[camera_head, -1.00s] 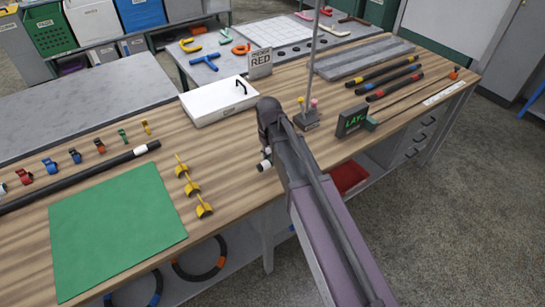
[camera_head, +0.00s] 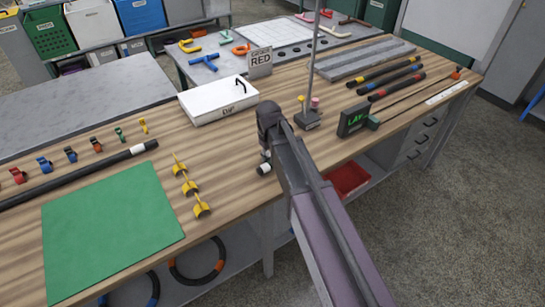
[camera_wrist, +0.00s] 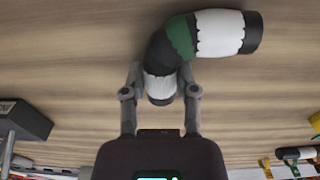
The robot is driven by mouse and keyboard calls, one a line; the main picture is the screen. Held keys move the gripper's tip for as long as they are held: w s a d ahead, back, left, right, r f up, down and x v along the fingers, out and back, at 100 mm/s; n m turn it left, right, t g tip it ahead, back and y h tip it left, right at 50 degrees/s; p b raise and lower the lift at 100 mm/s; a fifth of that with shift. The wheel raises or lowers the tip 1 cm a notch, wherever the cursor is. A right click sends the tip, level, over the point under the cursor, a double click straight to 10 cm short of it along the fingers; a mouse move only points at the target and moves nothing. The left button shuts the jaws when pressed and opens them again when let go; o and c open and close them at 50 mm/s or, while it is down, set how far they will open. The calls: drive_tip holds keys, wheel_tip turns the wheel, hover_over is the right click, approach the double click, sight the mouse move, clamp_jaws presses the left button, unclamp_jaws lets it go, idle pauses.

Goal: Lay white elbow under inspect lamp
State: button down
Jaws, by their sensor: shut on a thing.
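My gripper (camera_wrist: 160,88) is shut on a bent black elbow with white bands and a green band, the white elbow (camera_wrist: 215,33). The fingers close on its near white-banded end, and its other end points right in the wrist view. In the head view, my arm hides most of the gripper, and a small white and black part of the elbow (camera_head: 263,168) shows near the bench's front edge. I cannot tell whether it touches the wood. A thin upright pole on a dark base (camera_head: 307,121) stands behind my gripper; its top is out of view, so I see no lamp head.
A dark sign reading LAY (camera_head: 352,121) stands right of the pole. A white lidded box (camera_head: 218,102) is behind my gripper. A green mat (camera_head: 110,220), yellow clips (camera_head: 190,187) and a long black hose (camera_head: 80,174) lie left. Banded hoses (camera_head: 385,82) lie right.

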sight(270, 157)
drive_tip(key=shift+f, duration=0.2)
drive_tip(key=shift+c, duration=1.9)
unclamp_jaws()
drive_tip(key=shift+r, duration=0.1)
drive_tip(key=shift+r, duration=0.1)
wheel_tip(270, 157, up, 12)
drive_tip(key=p, duration=1.2)
drive_tip(key=shift+s, duration=0.15)
drive_tip(key=s+d+m, duration=0.6)
drive_tip(key=s+d, duration=0.8)
drive_tip(key=d, duration=0.5)
drive_tip(key=shift+s+m, duration=0.25)
drive_tip(key=shift+m, duration=0.15)
